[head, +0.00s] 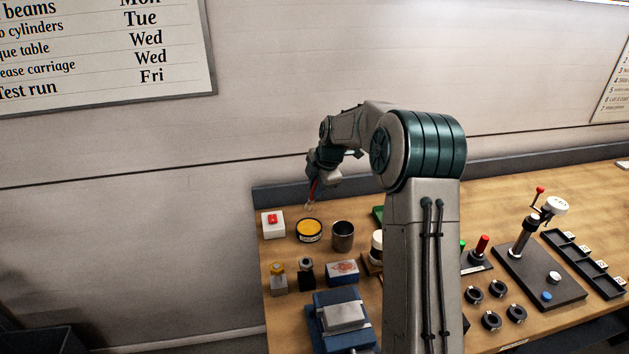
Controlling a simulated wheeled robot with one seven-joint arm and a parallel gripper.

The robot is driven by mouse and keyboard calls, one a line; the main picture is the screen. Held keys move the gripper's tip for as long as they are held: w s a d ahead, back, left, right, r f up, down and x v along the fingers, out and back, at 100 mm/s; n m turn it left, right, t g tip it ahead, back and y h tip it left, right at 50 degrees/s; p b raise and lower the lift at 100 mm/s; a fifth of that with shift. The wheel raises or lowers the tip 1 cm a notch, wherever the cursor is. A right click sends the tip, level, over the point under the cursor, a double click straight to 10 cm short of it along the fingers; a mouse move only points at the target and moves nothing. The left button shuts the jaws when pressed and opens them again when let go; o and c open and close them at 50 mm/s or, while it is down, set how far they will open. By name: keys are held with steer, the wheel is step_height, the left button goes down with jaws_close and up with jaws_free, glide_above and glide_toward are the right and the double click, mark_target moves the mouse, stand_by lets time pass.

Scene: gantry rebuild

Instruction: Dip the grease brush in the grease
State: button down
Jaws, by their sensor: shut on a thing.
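My gripper (314,183) is at the back left of the bench, shut on the grease brush (312,192). The fingers are small and partly hidden by the wrist.
In front are a patterned box (342,273) and a blue vise-like block (340,328). My arm hides the bench's middle.

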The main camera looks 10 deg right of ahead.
steer(key=shift+s+f+b, duration=0.2)
steer(key=shift+f+b, duration=0.25)
steer(key=shift+f, duration=0.4)
steer(key=shift+f+b, duration=0.9)
steer(key=shift+f, duration=1.15)
steer(key=shift+f+b, duration=0.5)
steer(key=shift+b, duration=0.2)
stand_by(0.3)
steer(key=shift+r, duration=0.1)
steer(key=shift+r+p, duration=1.7)
steer(key=shift+r, duration=1.8)
steer(key=shift+f, duration=0.1)
steer(key=s+a+f+m+g+h+b, duration=0.1)
steer(key=s+f+m+h+b, duration=0.2)
steer(key=s+m, duration=0.9)
step_height(320, 180, down, 3)
steer(key=m+h, duration=0.2)
steer(key=m, duration=0.3)
steer(key=shift+s+a+m+b, duration=0.35)
steer(key=shift+m, duration=0.05)
